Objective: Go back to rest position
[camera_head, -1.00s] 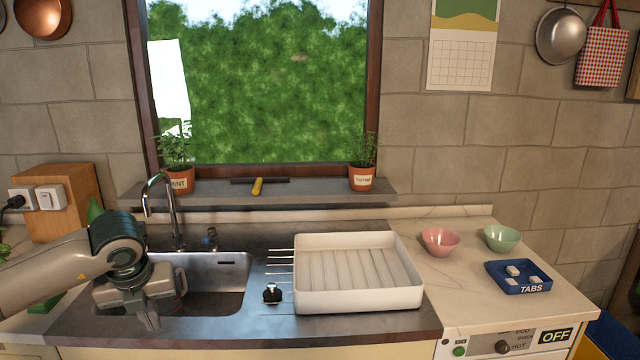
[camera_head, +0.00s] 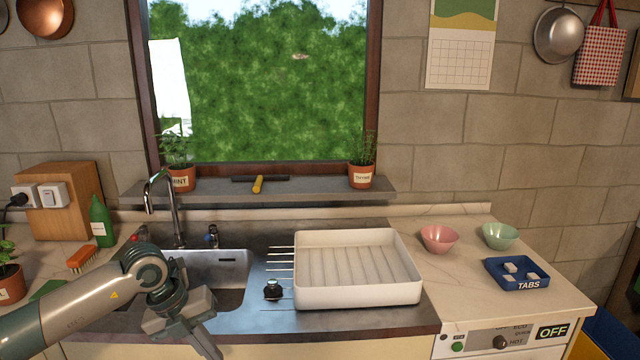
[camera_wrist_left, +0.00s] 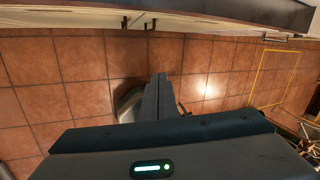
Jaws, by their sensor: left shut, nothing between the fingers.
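My left gripper (camera_head: 205,341) is in the head view at the lower left, in front of the sink (camera_head: 215,268) and over the front edge of the counter. It points down and is shut and empty. In the left wrist view its closed fingers (camera_wrist_left: 158,98) show above the tiled floor (camera_wrist_left: 60,85), with nothing between them. My right gripper is not in view.
A white dish tray (camera_head: 358,297) stands right of the sink. Pink (camera_head: 438,238) and green (camera_head: 500,236) bowls and a blue TABS tray (camera_head: 517,284) are farther right. A green bottle (camera_head: 101,222) and a brush (camera_head: 81,259) are at the left.

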